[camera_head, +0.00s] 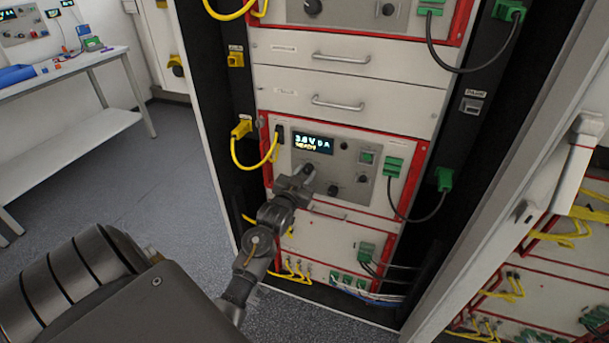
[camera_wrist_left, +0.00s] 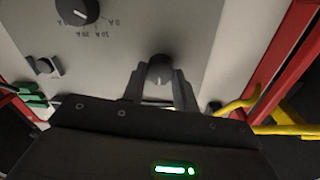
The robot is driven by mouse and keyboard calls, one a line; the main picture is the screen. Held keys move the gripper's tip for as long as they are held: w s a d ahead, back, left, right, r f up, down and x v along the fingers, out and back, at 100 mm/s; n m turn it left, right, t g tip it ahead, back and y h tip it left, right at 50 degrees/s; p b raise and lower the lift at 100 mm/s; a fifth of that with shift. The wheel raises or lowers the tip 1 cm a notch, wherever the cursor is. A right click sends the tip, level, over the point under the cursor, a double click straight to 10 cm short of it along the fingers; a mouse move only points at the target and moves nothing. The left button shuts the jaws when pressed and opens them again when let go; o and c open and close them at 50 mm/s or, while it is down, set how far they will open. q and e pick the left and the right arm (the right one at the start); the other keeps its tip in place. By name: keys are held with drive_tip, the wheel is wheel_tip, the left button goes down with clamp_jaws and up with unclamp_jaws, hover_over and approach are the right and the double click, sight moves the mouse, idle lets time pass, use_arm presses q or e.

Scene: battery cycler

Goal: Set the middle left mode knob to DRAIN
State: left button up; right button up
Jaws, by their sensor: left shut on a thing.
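The middle cycler panel (camera_head: 350,160), framed in red, has a lit display (camera_head: 313,143) that seems to read 3.6 V 0 A and READY. My left gripper (camera_head: 307,172) is at the lower left of this panel, shut on the mode knob (camera_wrist_left: 160,71). In the left wrist view the two fingers (camera_wrist_left: 160,88) stand on either side of the dark round knob. The gripper hides most of the knob in the head view. Its pointer and mode labels cannot be read. My right gripper is not in view.
A second knob (camera_head: 333,190) with ampere marks sits beside it and also shows in the left wrist view (camera_wrist_left: 77,10). A yellow cable (camera_head: 250,165) hangs left of the panel and a dark cable (camera_head: 396,208) right. Drawers (camera_head: 340,93) lie above.

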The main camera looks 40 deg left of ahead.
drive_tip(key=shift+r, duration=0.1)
use_arm(q)
drive_tip(key=shift+r+m+p, duration=0.1)
drive_tip(key=shift+m+p, duration=0.8)
drive_tip(key=shift+m, duration=0.3)
drive_tip(key=shift+d+m+p, duration=0.1)
drive_tip(key=shift+m+p, duration=0.45)
drive_tip(key=shift+m, duration=0.25)
drive_tip(key=m+p, duration=0.1)
drive_tip(key=m, duration=0.1)
drive_tip(key=shift+m+g+p, duration=0.3)
drive_tip(key=shift+m+p, duration=0.3)
drive_tip(key=shift+m, duration=0.2)
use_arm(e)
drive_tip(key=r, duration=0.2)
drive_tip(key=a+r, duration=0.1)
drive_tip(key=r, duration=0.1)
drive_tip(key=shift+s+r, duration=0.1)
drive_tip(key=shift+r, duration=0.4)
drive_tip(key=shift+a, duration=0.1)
use_arm(q)
drive_tip(key=o, duration=1)
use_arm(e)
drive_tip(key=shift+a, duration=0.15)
